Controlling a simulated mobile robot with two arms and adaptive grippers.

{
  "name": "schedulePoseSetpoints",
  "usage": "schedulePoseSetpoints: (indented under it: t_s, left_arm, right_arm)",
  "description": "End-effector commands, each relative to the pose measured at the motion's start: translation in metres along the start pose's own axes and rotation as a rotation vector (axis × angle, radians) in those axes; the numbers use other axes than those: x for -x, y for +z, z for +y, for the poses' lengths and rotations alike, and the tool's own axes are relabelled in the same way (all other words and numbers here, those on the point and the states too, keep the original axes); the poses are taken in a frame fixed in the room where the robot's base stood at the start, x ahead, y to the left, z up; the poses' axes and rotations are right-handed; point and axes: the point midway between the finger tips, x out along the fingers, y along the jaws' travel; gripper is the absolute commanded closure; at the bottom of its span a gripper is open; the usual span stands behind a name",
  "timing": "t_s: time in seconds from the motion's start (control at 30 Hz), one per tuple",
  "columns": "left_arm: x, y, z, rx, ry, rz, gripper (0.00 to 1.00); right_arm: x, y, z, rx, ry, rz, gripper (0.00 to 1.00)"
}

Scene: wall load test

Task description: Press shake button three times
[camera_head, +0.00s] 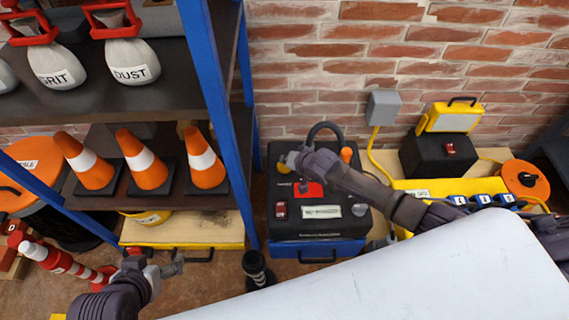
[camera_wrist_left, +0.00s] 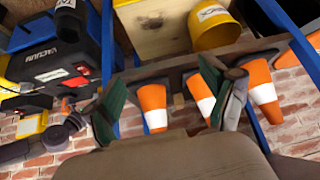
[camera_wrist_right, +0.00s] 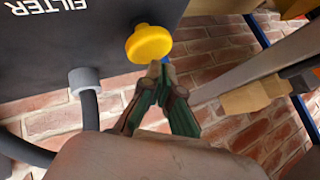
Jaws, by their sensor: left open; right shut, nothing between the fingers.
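A black vacuum unit (camera_head: 335,224) with a red patch, a red switch and a white label stands by the brick wall. Its yellow round button (camera_head: 283,168) shows in part beside my right gripper (camera_head: 290,160); the button is also large in the right wrist view (camera_wrist_right: 148,44). There my right gripper (camera_wrist_right: 160,68) is shut and empty, its tips at the button's lower edge. I cannot tell whether they touch it. My left gripper (camera_head: 158,263) is open and empty, low in front of the shelf; its spread fingers show in the left wrist view (camera_wrist_left: 163,72).
A blue-framed shelf (camera_head: 212,80) at left holds several orange cones (camera_head: 139,158) and labelled bags (camera_head: 133,62). A black hose (camera_head: 325,128) rises from the unit near my right gripper. A yellow lamp (camera_head: 450,117) and an orange reel (camera_head: 525,178) are at right. A large pale surface (camera_head: 420,275) covers the lower right.

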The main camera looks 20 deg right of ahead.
Motion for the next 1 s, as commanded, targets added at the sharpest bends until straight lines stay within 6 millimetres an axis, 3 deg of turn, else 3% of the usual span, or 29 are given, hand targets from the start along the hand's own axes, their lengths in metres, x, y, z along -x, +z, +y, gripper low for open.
schedulePoseSetpoints:
  t_s: [0.6, 0.87, 1.0]
  left_arm:
    - [0.010, 0.037, -0.004, 0.008, -0.009, -0.172, 0.15]
    - [0.009, 0.033, -0.003, 0.009, -0.006, -0.161, 0.15]
    - [0.019, 0.034, -0.004, 0.010, -0.007, -0.195, 0.15]
  right_arm:
    - [0.004, -0.003, -0.003, 0.000, 0.000, 0.000, 1.00]
    - [0.004, -0.003, -0.003, 0.000, 0.000, 0.000, 1.00]
    - [0.012, -0.008, -0.009, -0.001, 0.000, 0.000, 1.00]
